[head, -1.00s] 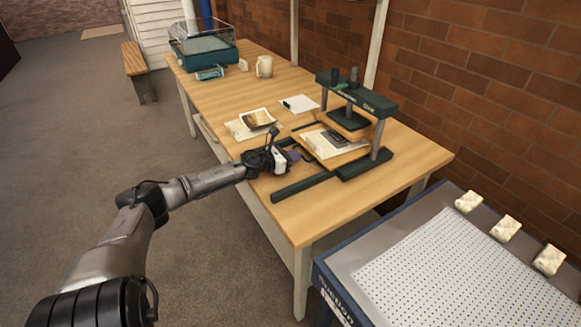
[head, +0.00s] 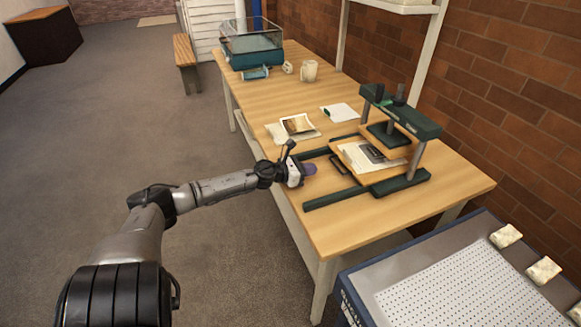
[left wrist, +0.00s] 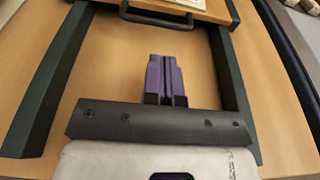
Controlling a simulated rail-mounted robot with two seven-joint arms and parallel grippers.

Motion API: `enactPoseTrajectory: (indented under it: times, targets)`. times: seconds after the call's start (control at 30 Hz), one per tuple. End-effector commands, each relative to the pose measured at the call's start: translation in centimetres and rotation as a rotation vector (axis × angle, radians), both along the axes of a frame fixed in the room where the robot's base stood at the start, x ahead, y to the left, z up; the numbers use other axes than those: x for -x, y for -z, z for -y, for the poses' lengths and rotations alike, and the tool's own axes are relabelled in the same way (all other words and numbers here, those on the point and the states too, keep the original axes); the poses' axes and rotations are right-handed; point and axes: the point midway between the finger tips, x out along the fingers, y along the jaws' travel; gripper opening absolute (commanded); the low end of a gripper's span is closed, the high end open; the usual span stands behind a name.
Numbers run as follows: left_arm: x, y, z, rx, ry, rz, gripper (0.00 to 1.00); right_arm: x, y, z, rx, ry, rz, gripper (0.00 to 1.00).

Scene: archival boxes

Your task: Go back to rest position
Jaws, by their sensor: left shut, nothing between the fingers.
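My left gripper (head: 308,170) reaches in from the left over the near edge of the wooden table. Its purple fingers (left wrist: 166,80) are together and empty in the left wrist view. They are above bare wood between the two dark green rails of the press (head: 402,125). The press stands on the table with a wooden board and papers with a dark item (head: 374,152) under its plate. My right gripper does not show in either view.
On the table (head: 440,190) are a photo on papers (head: 297,125), a white sheet (head: 340,112), a mug (head: 309,71) and a teal glass-topped case (head: 251,46). A perforated suction table (head: 450,290) stands at the lower right. A bench (head: 186,60) stands behind. Floor at left is clear.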

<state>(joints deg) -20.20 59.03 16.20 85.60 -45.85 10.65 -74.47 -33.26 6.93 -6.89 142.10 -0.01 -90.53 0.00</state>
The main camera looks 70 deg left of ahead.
Motion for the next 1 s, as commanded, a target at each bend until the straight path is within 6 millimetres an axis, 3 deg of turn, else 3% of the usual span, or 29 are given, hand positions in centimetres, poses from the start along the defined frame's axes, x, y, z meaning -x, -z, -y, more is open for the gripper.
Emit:
enactPoseTrajectory:
  times: [0.4,0.87,1.0]
  targets:
    - [5.1,-1.2,0.2,0.001,0.001,0.000,0.00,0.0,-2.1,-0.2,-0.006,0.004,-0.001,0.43]
    - [6.0,-1.3,0.2,0.002,0.000,0.001,0.00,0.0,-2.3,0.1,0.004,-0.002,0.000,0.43]
    - [6.0,-1.4,0.1,0.082,-0.023,0.006,0.00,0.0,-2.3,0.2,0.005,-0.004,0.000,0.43]
